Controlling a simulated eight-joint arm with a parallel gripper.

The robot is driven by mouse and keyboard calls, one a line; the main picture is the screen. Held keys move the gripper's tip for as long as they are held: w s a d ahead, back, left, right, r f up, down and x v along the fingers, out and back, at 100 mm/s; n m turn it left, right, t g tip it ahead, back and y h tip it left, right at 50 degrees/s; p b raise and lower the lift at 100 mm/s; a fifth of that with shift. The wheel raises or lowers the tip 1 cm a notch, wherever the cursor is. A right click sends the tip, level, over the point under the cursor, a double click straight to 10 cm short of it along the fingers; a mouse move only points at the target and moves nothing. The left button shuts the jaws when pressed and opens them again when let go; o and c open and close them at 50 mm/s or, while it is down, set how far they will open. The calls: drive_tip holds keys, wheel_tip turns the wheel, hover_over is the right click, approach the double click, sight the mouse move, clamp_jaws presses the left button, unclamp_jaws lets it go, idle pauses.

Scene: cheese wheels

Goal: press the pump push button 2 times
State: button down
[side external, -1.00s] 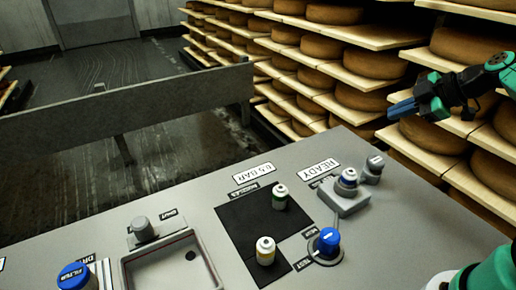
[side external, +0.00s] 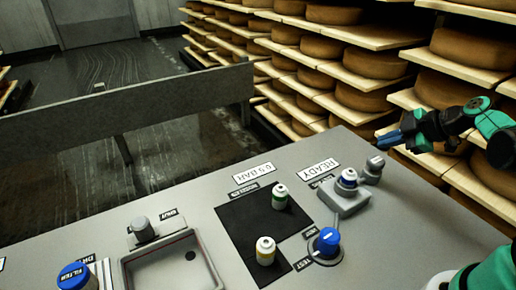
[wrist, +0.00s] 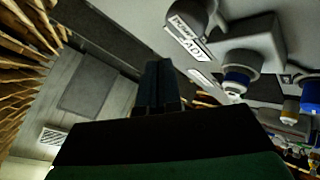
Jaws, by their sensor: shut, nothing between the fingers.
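The pump push button looks to be the grey round knob (side external: 374,168) at the right back of the grey panel, beside the READY sign. The dark closed fingers also show in the wrist view (wrist: 159,80).
Left of the knob is a grey block (side external: 343,200) holding a blue-banded canister (side external: 347,179). A blue dial (side external: 327,242) is in front. Two more canisters, green-banded (side external: 280,196) and yellow-banded (side external: 265,251), stand on a black mat (side external: 240,233). Cheese shelves (side external: 380,66) rise behind the panel.

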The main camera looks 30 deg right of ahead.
sight(380, 161)
drive_tip(key=shift+f, duration=0.95)
drive_tip(key=shift+f, duration=0.1)
idle(1.4)
drive_tip(key=shift+f, duration=0.3)
drive_tip(key=shift+r, duration=0.15)
drive_tip(key=shift+r, duration=0.3)
idle(0.4)
drive_tip(key=shift+r, duration=2.5)
